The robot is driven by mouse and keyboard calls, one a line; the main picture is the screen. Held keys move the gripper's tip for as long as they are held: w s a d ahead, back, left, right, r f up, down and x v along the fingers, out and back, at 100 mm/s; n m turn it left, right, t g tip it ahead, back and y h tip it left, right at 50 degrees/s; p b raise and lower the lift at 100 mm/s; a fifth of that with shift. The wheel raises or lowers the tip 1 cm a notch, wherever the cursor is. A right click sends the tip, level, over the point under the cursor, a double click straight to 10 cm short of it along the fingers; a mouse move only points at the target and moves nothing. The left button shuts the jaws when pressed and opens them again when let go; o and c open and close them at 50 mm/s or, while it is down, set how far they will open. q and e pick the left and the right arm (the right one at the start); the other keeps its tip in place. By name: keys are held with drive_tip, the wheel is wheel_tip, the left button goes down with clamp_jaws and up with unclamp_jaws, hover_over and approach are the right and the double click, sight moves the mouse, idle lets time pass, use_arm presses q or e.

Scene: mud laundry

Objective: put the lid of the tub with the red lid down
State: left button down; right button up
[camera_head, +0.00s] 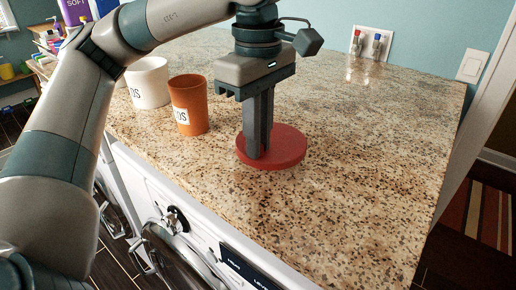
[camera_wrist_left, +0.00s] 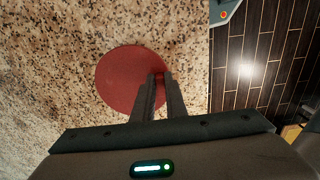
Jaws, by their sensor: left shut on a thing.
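The red lid (camera_head: 287,147) is a flat round disc, lying flat at or just above the speckled granite counter (camera_head: 340,190). My left gripper (camera_head: 257,152) points straight down over its left part, with its fingers shut on the lid. In the left wrist view the lid (camera_wrist_left: 122,80) lies beyond the fingertips (camera_wrist_left: 160,78), which meet at its right side, on a small red part that looks like a knob. The fingers partly hide the lid. An orange tub (camera_head: 188,108) and a white tub (camera_head: 148,84) stand open to the left. My right gripper is not in view.
Wall taps (camera_head: 367,44) and a switch plate (camera_head: 472,66) are at the back. The washer (camera_head: 190,225) is below the counter's front edge. Bottles and a box stand at the far left. The counter right of the lid is clear.

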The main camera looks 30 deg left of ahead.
use_arm(q)
wheel_tip(320, 180, down, 2)
drive_tip(key=shift+f, duration=0.1)
drive_tip(key=shift+f+p, duration=0.3)
drive_tip(key=shift+f, duration=0.1)
drive_tip(key=shift+f, duration=0.2)
drive_tip(key=c, duration=1.9)
unclamp_jaws()
drive_tip(key=shift+o, duration=0.5)
drive_tip(key=shift+r, duration=0.1)
